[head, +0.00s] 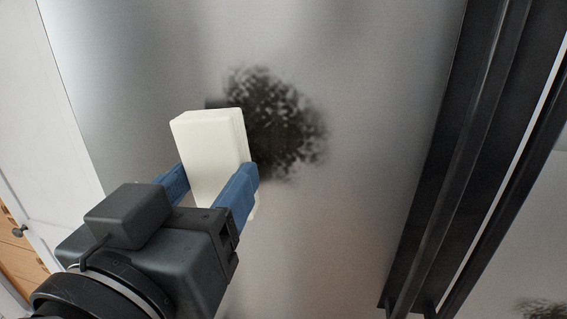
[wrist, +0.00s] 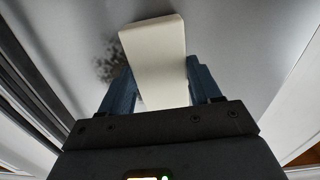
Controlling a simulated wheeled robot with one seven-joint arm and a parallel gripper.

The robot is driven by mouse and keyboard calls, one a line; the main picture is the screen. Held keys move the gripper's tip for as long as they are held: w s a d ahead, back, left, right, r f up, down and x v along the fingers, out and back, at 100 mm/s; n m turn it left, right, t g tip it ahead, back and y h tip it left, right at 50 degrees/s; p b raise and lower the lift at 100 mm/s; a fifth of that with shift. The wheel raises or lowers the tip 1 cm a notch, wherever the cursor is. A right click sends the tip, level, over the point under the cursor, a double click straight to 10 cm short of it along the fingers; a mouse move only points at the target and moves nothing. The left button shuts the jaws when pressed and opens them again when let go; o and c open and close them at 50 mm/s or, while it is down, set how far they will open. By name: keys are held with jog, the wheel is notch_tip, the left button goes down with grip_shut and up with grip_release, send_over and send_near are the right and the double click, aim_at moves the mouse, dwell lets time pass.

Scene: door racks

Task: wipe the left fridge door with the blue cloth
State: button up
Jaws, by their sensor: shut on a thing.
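The left fridge door (head: 350,230) is a brushed grey metal panel filling most of the head view. A dark speckled stain (head: 285,125) marks its upper middle; part of it also shows in the wrist view (wrist: 112,65), left of the block. My gripper (head: 213,182) has blue fingers and is shut on a cream-white block (head: 205,145), which also shows in the wrist view (wrist: 155,55). The block is just left of the stain and covers part of its left edge in the head view. I cannot tell whether it touches the door. No blue cloth is visible.
Dark vertical handle bars (head: 455,150) run along the door's right side. Beyond them is another grey panel (head: 535,240) with a dark stain at the lower right corner. A white cabinet side (head: 45,130) and wooden drawers (head: 20,258) stand at the left.

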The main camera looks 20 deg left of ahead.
jog(key=shift+x, duration=0.9)
dwell(0.3)
